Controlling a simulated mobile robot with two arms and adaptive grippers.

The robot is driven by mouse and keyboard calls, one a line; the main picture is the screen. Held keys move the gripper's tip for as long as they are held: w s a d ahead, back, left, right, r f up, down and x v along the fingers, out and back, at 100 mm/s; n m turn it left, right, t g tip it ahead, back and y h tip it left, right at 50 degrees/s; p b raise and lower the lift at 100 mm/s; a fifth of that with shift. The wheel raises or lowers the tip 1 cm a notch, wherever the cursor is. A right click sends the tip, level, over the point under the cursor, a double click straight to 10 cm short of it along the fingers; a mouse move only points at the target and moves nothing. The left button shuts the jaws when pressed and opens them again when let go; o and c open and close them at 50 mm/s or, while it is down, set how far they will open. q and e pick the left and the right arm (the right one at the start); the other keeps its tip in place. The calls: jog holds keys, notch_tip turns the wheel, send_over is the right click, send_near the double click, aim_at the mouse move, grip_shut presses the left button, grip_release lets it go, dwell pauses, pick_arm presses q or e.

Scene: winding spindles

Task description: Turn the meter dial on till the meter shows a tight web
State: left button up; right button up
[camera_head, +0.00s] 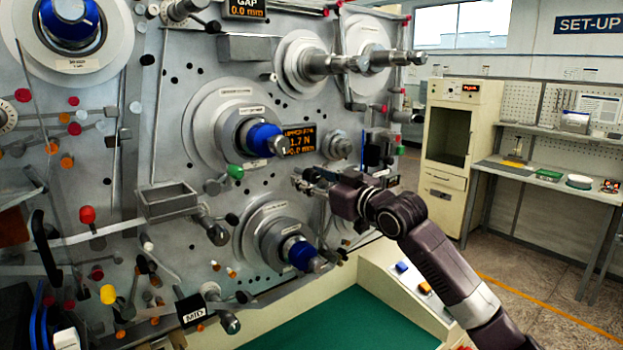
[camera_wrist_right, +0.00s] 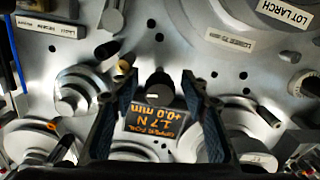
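The meter's dark display (camera_head: 299,141) is on the grey machine panel, with orange figures reading 1.7 N and about 0.0 mm. In the right wrist view the display (camera_wrist_right: 158,127) appears upside down, reading 1.7 N and +0.0 mm. A round dark knob (camera_wrist_right: 159,86), which looks like the meter dial, is beside the display and between my right fingers. In the head view I cannot make it out behind the gripper. My right gripper (camera_head: 306,181) is just below the display, fingers apart, with visible gaps at the knob's sides. My left gripper is not in view.
A large roller with a blue core (camera_head: 261,137) is left of the display, and another blue-cored spindle (camera_head: 300,252) is below my right gripper. A grey tray (camera_head: 168,201) juts from the panel. A green surface (camera_head: 345,322) lies in front.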

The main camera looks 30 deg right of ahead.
jog(key=shift+s, duration=0.15)
jog(key=s, duration=1.1)
jog(key=shift+s+d, duration=0.35)
jog(key=shift+d, duration=0.1)
jog(key=shift+f, duration=0.1)
dwell(0.4)
